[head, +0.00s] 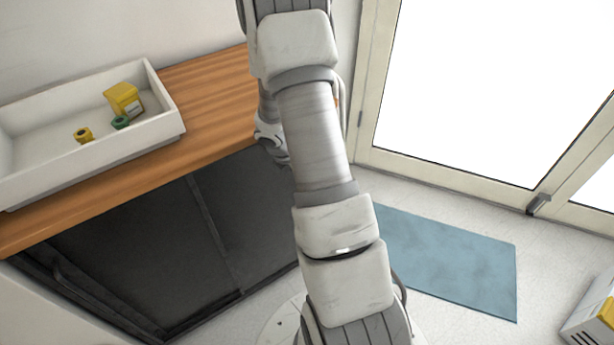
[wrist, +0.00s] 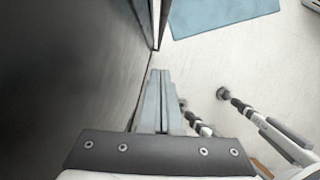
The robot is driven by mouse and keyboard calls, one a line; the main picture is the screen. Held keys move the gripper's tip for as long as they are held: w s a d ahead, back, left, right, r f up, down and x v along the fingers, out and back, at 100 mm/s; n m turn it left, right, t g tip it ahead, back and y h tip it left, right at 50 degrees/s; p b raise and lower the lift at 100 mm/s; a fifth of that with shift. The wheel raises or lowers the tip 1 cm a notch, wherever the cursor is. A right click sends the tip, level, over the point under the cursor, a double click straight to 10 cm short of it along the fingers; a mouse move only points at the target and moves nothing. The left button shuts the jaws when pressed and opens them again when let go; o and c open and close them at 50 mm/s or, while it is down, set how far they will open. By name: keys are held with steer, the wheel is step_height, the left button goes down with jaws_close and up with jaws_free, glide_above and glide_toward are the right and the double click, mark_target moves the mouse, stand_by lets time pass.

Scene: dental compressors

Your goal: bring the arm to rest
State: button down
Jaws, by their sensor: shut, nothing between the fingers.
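My gripper (wrist: 158,78) shows in the wrist view with its two fingers pressed together and nothing between them. It points down past the dark cabinet front at the left, and I cannot tell how close it is to that surface. In the head view my arm rises through the middle of the picture and bends back over the right end of the wooden counter. The gripper itself is hidden behind the arm there.
A white tray (head: 168,117) on the wooden counter (head: 215,90) holds a yellow box (head: 123,100) and yellow and green small parts. Dark cabinets (head: 150,250) stand below. A blue mat (head: 450,262) lies on the floor before a glass door (head: 470,80). A yellow-white unit (head: 595,318) is lower right.

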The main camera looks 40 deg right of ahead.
steer(key=s+a+r+m+t, duration=0.15)
steer(key=a+r+m, duration=0.3)
steer(key=r, duration=0.65)
steer(key=s+a+r+m+t, duration=0.1)
steer(key=s+a+r+m, duration=0.3)
steer(key=r, duration=0.7)
steer(key=s+a+r+m+t+y, duration=0.3)
steer(key=s+a+r+m+y, duration=0.2)
steer(key=s+a+r+m, duration=0.75)
step_height(320, 180, up, 8)
steer(key=a+n+p, duration=0.1)
steer(key=p, duration=0.9)
steer(key=shift+s+h, duration=0.2)
steer(key=shift+h, duration=0.1)
steer(key=shift+g, duration=0.25)
